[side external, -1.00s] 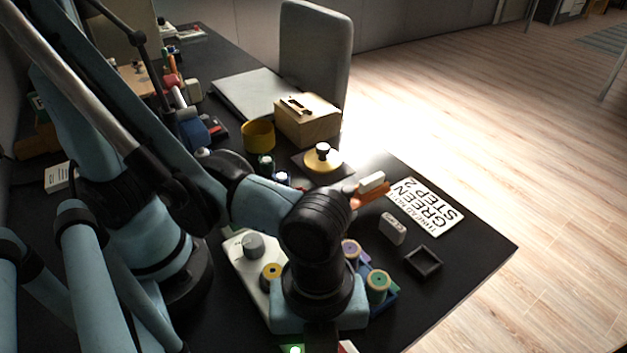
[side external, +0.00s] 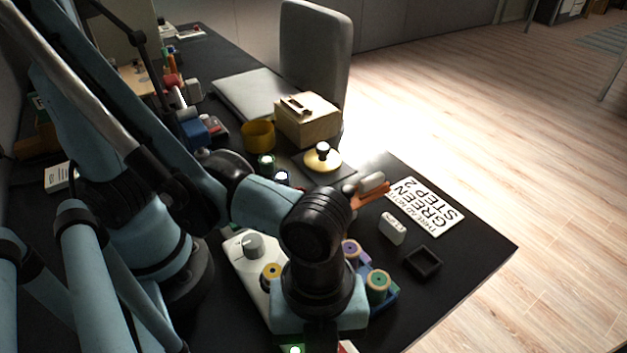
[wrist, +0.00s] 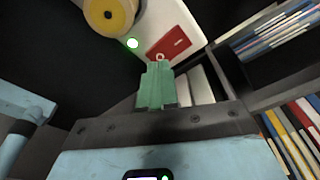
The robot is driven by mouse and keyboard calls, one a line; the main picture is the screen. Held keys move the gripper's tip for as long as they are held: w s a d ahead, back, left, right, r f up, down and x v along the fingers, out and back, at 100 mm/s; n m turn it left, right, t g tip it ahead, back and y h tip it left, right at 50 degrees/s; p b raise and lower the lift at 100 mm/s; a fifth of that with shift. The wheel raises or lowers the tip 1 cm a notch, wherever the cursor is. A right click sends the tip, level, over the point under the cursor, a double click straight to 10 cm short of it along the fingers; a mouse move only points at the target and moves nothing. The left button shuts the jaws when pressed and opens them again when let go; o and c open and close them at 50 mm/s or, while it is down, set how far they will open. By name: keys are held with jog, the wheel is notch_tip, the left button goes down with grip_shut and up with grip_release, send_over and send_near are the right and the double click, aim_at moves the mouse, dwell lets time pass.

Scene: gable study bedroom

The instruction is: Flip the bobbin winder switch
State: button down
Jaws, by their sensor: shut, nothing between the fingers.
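The white bobbin winder (side external: 243,262) stands on the dark desk, partly hidden by my arm in the side view. It has a grey knob (side external: 253,245) and a yellow spool (side external: 271,271). In the wrist view its white body (wrist: 155,22) carries the yellow spool (wrist: 108,14), a lit green lamp (wrist: 132,43) and a red plate (wrist: 169,43). A small pale ring-shaped tip, apparently the switch (wrist: 160,57), shows at the plate's lower edge. My gripper (wrist: 158,68) is shut and empty, its green fingertips just below that tip. I cannot tell whether they touch. My wrist hides the fingertips in the side view.
Wooden-ended thread spools (side external: 378,283) sit in a blue holder right of my wrist. A small black tray (side external: 423,261), a white block (side external: 392,228) and a printed card (side external: 426,205) lie farther right. In the wrist view, shelved books (wrist: 300,135) stand at the right.

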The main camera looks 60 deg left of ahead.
jog(key=shift+f, duration=0.8)
dwell(0.7)
jog(key=shift+r, duration=3.5)
jog(key=w+a+r+n+t, duration=0.1)
jog(key=w+a+n+t, duration=0.1)
jog(key=w+a+n, duration=0.3)
jog(key=w+a+r+n+t+y, duration=0.1)
jog(key=w+a+n+t, duration=0.2)
jog(key=a+n, duration=0.8)
jog(key=w+a+r+n+t, duration=0.1)
jog(key=w+a+n+t, duration=0.2)
jog(key=w+a+n, duration=0.5)
jog(key=shift+a+r+y, duration=0.3)
jog(key=shift+a+r, duration=0.05)
jog(key=shift+a, duration=0.45)
